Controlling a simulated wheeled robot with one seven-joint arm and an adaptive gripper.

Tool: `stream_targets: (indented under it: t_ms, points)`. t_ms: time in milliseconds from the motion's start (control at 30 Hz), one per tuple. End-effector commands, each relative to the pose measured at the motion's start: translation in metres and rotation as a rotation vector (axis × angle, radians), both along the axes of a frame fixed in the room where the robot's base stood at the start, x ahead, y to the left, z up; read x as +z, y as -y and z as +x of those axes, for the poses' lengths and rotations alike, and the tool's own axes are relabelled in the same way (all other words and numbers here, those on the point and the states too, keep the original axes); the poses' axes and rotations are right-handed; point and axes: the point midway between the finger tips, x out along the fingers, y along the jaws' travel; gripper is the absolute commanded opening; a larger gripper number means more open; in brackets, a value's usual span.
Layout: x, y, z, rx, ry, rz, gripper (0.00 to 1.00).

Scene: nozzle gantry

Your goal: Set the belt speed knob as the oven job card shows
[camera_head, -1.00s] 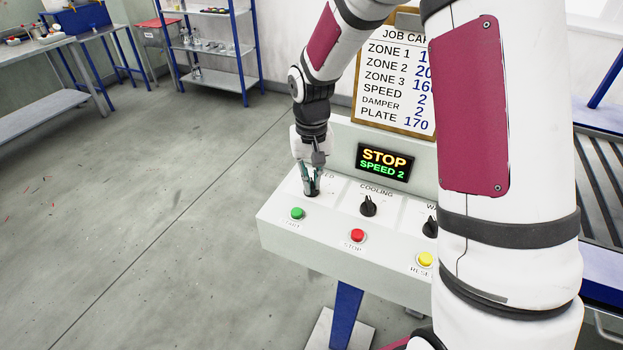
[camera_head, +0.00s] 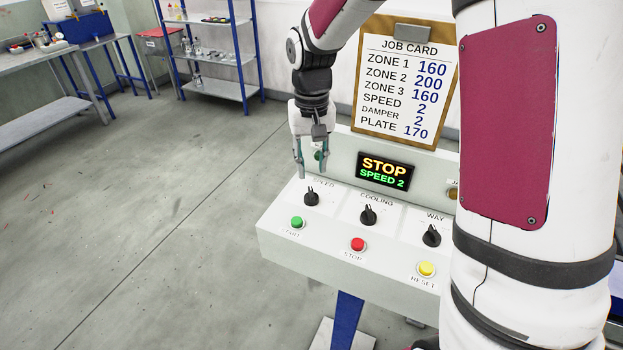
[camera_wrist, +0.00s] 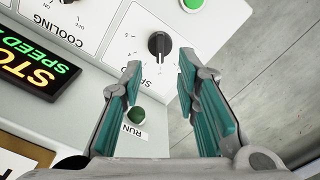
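The black belt speed knob (camera_head: 311,197) stands at the left of the sloped white control panel. In the wrist view the speed knob (camera_wrist: 159,46) shows with its pale pointer line along its length, ahead of the fingertips. My gripper (camera_head: 311,172) is above and behind the knob, apart from it. In the wrist view my gripper (camera_wrist: 158,75) has its fingers spread with nothing between them. The job card (camera_head: 405,85) reads SPEED 2 on its clipboard. The display (camera_head: 384,170) reads STOP and SPEED 2.
The cooling knob (camera_head: 368,214) and way knob (camera_head: 431,236) sit to the right. The green start button (camera_head: 297,222), red stop button (camera_head: 357,244) and yellow reset button (camera_head: 426,269) line the front. A green run lamp (camera_wrist: 136,114) is near the fingers. Floor on the left is clear.

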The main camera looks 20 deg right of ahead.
Motion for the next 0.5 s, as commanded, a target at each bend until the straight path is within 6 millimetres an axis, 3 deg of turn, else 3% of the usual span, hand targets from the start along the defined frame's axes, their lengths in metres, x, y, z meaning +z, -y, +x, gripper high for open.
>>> stream_targets:
  t_ms: [200,500]
  points:
    - [0.033,0.0,0.001,0.0,0.002,0.0,0.29]
    - [0.044,0.0,0.0,0.0,0.0,0.0,0.29]
